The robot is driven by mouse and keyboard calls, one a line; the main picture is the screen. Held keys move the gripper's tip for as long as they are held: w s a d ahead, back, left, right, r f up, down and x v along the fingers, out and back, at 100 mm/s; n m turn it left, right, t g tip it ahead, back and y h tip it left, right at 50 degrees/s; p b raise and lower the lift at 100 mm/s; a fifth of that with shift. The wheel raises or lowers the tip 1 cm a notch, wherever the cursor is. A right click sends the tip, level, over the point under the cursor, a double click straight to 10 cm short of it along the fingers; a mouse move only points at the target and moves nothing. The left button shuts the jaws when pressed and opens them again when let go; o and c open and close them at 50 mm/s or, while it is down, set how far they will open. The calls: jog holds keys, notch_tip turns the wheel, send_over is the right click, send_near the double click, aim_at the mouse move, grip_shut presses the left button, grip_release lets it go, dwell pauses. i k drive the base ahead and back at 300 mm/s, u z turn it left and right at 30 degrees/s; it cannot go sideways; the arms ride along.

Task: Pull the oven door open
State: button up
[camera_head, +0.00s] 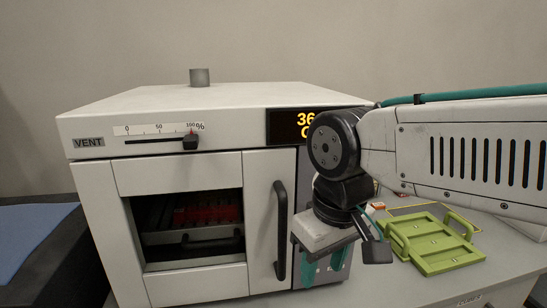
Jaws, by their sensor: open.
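The white oven (90,200) stands on the bench in the head view. Its door (258,190) is shut, with a dark window and a black vertical bar handle (281,232) at its right side. Through the window I see a rack and something red (207,214) inside. My gripper (338,245) is open just right of the handle, in front of the oven's right edge. It looks apart from the handle, though the depth between them is hard to judge. My wrist and arm hide part of the oven's right side and display.
A vent slider (190,142) sits at the right end of its scale. A yellow-green tray (435,243) with handles lies on the bench at the right, below my arm. A dark block with a blue top (28,232) stands at the left. A display (290,126) is partly hidden.

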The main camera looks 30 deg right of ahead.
aim_at(266, 176)
jog(key=u, duration=1.75)
jog(key=k, duration=0.95)
jog(key=z, duration=1.75)
